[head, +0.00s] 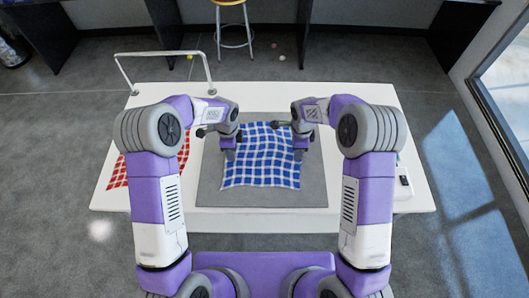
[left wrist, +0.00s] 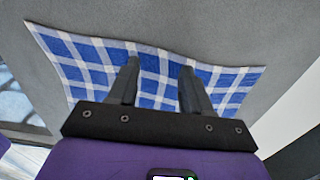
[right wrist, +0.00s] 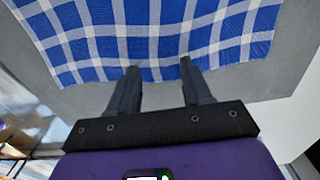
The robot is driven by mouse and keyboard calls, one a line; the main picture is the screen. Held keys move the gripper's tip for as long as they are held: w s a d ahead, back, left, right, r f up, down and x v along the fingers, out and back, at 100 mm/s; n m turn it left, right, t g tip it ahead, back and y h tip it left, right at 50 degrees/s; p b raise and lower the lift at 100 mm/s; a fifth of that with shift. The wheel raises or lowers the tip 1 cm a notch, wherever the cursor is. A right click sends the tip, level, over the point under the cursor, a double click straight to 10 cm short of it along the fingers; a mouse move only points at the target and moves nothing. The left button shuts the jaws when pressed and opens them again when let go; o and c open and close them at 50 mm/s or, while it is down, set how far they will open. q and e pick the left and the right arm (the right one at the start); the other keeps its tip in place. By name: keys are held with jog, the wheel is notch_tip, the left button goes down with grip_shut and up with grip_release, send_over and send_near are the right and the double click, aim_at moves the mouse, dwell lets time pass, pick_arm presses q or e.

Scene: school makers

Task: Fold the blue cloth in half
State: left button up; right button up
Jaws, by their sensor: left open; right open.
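The blue and white checked cloth (head: 262,165) lies spread out on a grey mat (head: 310,185) on the white table, with slightly wavy edges. My left gripper (head: 229,153) is at the cloth's left edge in the head view. In the left wrist view its two open fingers (left wrist: 160,75) show over the cloth (left wrist: 95,62), with nothing between them. My right gripper (head: 298,152) is at the cloth's right edge. In the right wrist view its open fingers (right wrist: 158,75) point at the cloth's edge (right wrist: 155,40) and are empty. I cannot tell whether the fingertips touch the cloth.
A red checked cloth (head: 120,178) lies at the table's left, partly behind my left arm. A white rail frame (head: 165,54) stands at the back left of the white table (head: 265,102). A small white item (head: 404,185) sits at the right edge. A stool (head: 233,30) stands behind the table.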

pick_arm(q)
jog(key=shift+f, duration=0.1)
pick_arm(e)
jog(key=shift+f, duration=0.15)
pick_arm(q)
jog(key=shift+c, duration=0.5)
pick_arm(e)
jog(key=shift+c, duration=0.5)
pick_arm(q)
jog(key=shift+s, duration=0.1)
grip_shut()
pick_arm(e)
grip_shut()
jog(key=shift+f, duration=0.1)
